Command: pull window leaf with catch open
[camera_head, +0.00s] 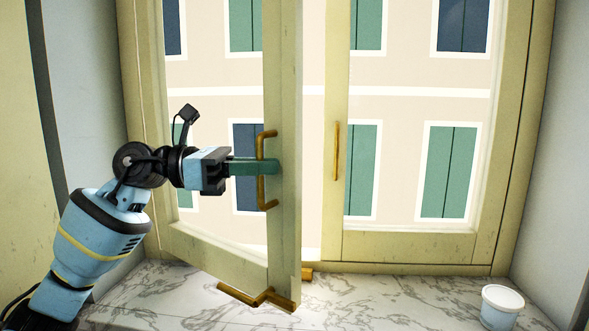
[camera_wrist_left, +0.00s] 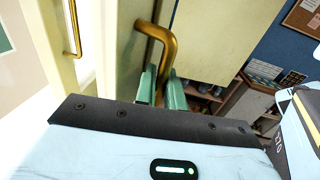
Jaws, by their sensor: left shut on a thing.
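The left window leaf (camera_head: 284,225) has a cream frame and stands swung inward, its free edge towards me and apart from the right leaf (camera_head: 337,215). Its brass handle (camera_head: 262,198) is a vertical bar on the free stile. My left gripper (camera_head: 268,167), with green fingers, is shut on this handle near its middle. The left wrist view shows the green fingers (camera_wrist_left: 161,88) on either side of the handle (camera_wrist_left: 155,32). My right gripper is not in view.
The marble sill (camera_head: 390,300) is mostly clear. A white lidded tub (camera_head: 501,306) stands on it at the right. A small brass piece (camera_head: 307,274) sits at the bottom of the window opening. The right leaf has its own brass handle (camera_head: 336,151).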

